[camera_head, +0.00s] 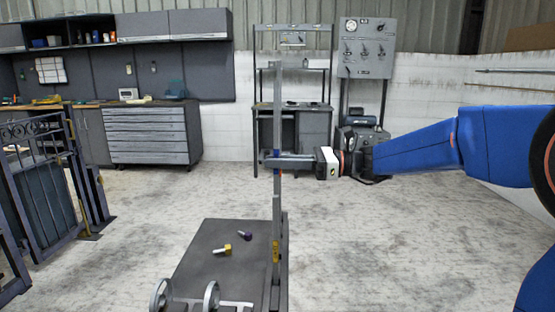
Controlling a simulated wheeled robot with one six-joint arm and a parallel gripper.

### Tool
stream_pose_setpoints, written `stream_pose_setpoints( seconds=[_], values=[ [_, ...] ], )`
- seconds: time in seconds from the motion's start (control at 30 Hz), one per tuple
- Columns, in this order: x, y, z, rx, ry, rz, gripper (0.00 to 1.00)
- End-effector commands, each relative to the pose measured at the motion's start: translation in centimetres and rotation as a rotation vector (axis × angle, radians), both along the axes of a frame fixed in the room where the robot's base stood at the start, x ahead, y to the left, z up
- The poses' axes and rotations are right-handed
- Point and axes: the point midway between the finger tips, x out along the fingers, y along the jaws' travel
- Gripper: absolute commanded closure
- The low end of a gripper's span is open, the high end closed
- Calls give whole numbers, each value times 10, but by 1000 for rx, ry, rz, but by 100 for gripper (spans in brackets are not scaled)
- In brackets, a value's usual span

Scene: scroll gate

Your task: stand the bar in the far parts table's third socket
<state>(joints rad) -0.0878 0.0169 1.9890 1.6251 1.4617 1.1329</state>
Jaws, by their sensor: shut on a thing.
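My gripper (277,160) reaches in from the right and is shut on a tall grey bar (278,105). The bar stands upright in the picture, with a blue band near the grip. Its lower part runs down in front of the right side of a low dark table (205,255). A yellow mark shows low on the bar's line. I cannot tell whether the bar's foot touches the table or hangs in front of it. No socket can be made out clearly.
Dark gate panels (45,195) stand at the left. Grey cabinets (147,133) line the back wall. Floor right of the table is clear.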

Motion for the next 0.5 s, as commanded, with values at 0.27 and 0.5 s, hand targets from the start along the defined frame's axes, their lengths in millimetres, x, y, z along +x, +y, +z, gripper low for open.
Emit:
stream_pose_setpoints(
  seconds=[0.27,0.5],
  values=[
    [0,0,-15,1,0,0,100],
    [0,0,-28,1,1,0,100]
  ],
)
